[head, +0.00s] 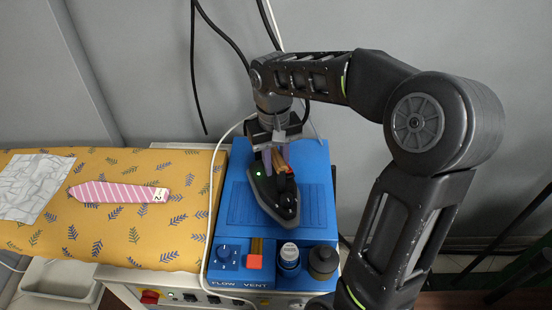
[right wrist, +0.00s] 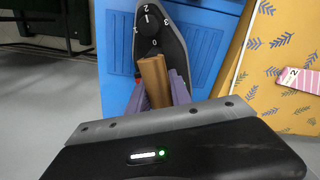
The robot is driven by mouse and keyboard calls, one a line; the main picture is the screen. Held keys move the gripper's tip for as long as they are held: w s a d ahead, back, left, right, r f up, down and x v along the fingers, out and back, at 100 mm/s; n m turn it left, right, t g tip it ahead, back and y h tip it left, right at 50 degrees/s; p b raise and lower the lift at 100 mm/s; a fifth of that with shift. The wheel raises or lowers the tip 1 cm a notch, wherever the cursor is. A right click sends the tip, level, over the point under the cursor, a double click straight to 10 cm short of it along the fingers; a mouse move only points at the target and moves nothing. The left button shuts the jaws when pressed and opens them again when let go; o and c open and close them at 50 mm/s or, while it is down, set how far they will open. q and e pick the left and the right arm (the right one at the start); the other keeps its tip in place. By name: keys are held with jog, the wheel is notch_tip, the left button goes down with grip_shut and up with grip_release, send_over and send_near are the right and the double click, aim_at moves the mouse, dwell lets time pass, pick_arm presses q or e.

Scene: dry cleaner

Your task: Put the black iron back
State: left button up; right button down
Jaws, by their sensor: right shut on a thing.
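The black iron (head: 272,196) is over the ribbed blue top of the station (head: 318,200), its tip toward the front. I cannot tell whether its sole touches the blue top. My right gripper (head: 279,158) comes down from above and is shut on the iron's brown handle. In the right wrist view the handle (right wrist: 154,80) lies between the purple fingers of the gripper (right wrist: 160,95), and the iron's dial (right wrist: 150,20) shows beyond it. The gripper hides the rear of the iron. My left gripper is not in view.
Left is a yellow leaf-patterned board (head: 130,235) with a pink striped tie (head: 115,192) and a grey cloth (head: 35,185). Cables hang behind.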

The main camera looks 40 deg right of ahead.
jog(key=shift+w+f, duration=0.1)
jog(key=shift+f, duration=1.15)
jog(key=shift+f, duration=0.1)
jog(key=c, duration=1.2)
grip_release()
jog(key=shift+f, duration=0.15)
jog(key=shift+o, duration=0.2)
jog(key=r, duration=1.2)
jog(key=shift+a+r, duration=0.15)
jog(key=shift+a, duration=0.05)
